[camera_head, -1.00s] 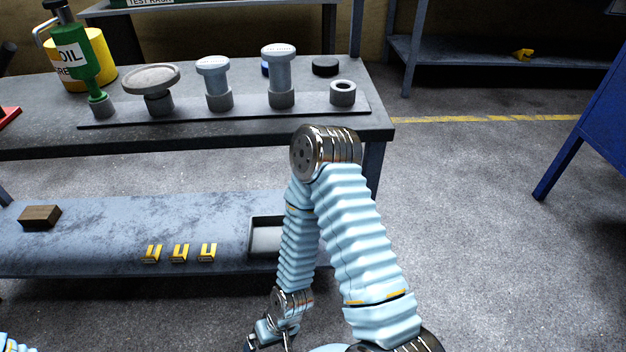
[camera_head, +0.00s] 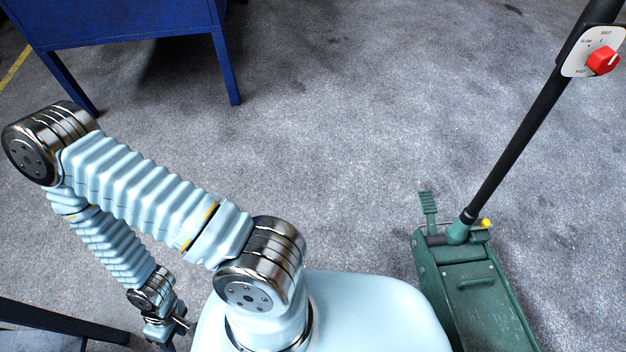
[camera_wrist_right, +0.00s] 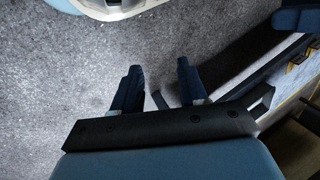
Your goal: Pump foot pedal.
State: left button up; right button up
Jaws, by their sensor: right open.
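The green foot pedal (camera_head: 428,208) with a ribbed plate sticks up at the back left of the green trolley jack (camera_head: 465,285), in the lower right of the head view. The jack stands on the floor. The jack and pedal do not show in that view.
The jack's black handle (camera_head: 520,125) leans up to the right and carries a white dial plate with a red knob (camera_head: 602,60). A blue cabinet (camera_head: 120,25) on legs stands at the upper left. Grey floor (camera_head: 340,130) between cabinet and jack is clear.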

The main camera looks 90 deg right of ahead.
aim_at(426, 201)
jog(key=z, duration=4.15)
jog(key=i+j+u, duration=0.5)
jog(key=i+u, duration=0.25)
